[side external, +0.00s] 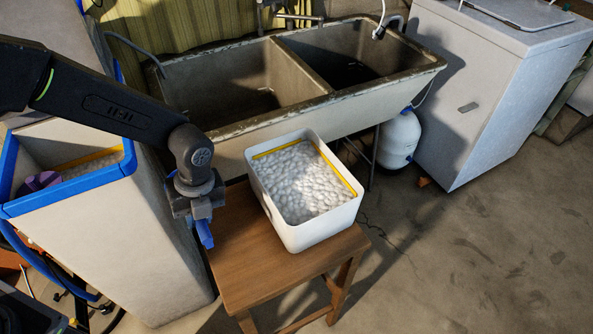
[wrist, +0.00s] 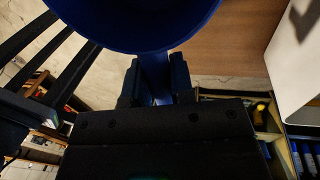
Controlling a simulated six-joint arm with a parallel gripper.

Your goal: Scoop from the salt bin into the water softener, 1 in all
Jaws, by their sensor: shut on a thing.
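The salt bin (side external: 305,235) is a white open box with white pellets and a yellow line around its inside. The water softener (side external: 130,240) is a tall pale cabinet at the left with a blue rim and an open top. My gripper (side external: 198,212) is between them, by the stool's left edge, and is shut on a blue scoop (side external: 206,236). In the wrist view the scoop's round bowl (wrist: 135,22) fills the top and its handle (wrist: 155,75) is between my fingers. The inside of the scoop is hidden. The bin's white wall (wrist: 293,70) shows at the right.
The bin stands on a wooden stool (side external: 235,275). A double stone sink (side external: 225,90) is behind it. A white appliance (side external: 490,95) and a small white tank (side external: 400,140) stand to the right. A purple thing (side external: 40,182) is inside the softener. The floor at the right is clear.

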